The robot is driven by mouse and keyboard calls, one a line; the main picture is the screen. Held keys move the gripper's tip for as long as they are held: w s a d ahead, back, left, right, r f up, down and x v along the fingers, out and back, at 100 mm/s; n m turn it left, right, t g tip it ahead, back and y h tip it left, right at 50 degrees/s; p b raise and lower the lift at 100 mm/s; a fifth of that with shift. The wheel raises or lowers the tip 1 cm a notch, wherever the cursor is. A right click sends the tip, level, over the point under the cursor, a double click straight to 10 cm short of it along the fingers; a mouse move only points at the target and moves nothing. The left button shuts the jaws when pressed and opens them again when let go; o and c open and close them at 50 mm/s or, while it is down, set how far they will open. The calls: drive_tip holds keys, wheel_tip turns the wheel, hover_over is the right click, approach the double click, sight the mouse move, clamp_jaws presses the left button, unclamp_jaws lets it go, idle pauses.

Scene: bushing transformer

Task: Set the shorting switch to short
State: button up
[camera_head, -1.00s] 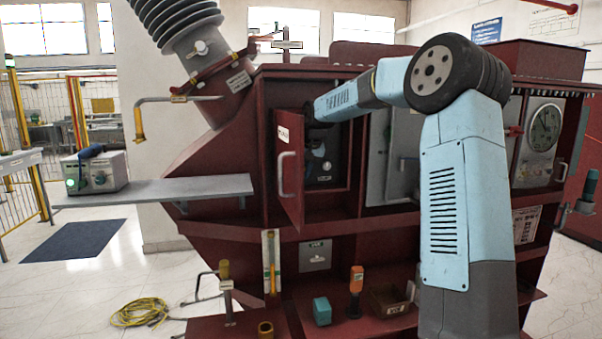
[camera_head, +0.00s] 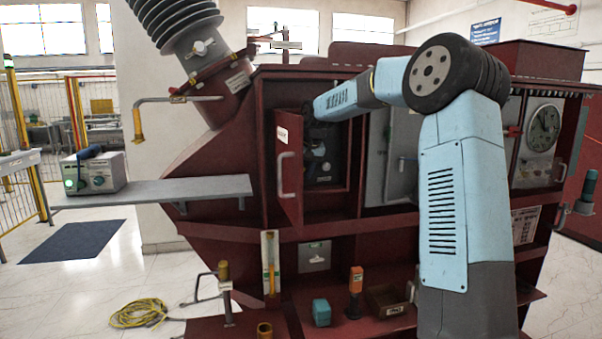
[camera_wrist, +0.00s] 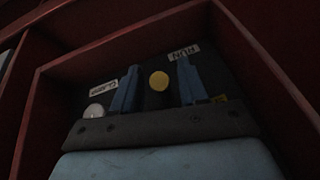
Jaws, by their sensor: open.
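In the head view, a dark switch panel (camera_head: 325,172) sits inside a dark red compartment of the transformer, behind an open door. My gripper (camera_wrist: 157,68) reaches into this compartment, and my forearm partly covers the opening. In the wrist view, its two blue fingers are apart. A round yellow part (camera_wrist: 159,81) shows between them, in front of the dark panel. I cannot tell whether the fingers touch it. One white label (camera_wrist: 103,88) is beside the left finger and another (camera_wrist: 184,51) is above the right finger. Their text is not clearly readable, and I cannot tell the switch's setting.
The open red door (camera_head: 289,168) with its handle stands left of the compartment opening. A grey shelf (camera_head: 160,192) juts out left, carrying a grey device (camera_head: 95,172). A round gauge (camera_head: 543,128) is at the right. A yellow cable coil (camera_head: 140,312) lies on the floor.

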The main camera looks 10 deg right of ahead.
drive_tip(key=v, duration=1.3)
drive_tip(key=shift+r, duration=0.15)
drive_tip(key=w+f+m, duration=0.1)
drive_tip(key=f, duration=0.2)
drive_tip(key=w+a+f+m+y, duration=0.1)
drive_tip(key=f, duration=0.3)
drive_tip(key=w+f+m+t+y, duration=0.1)
drive_tip(key=f, duration=0.2)
drive_tip(key=shift+w+a+f, duration=0.25)
drive_tip(key=shift+w+f, duration=0.1)
idle(0.4)
clamp_jaws()
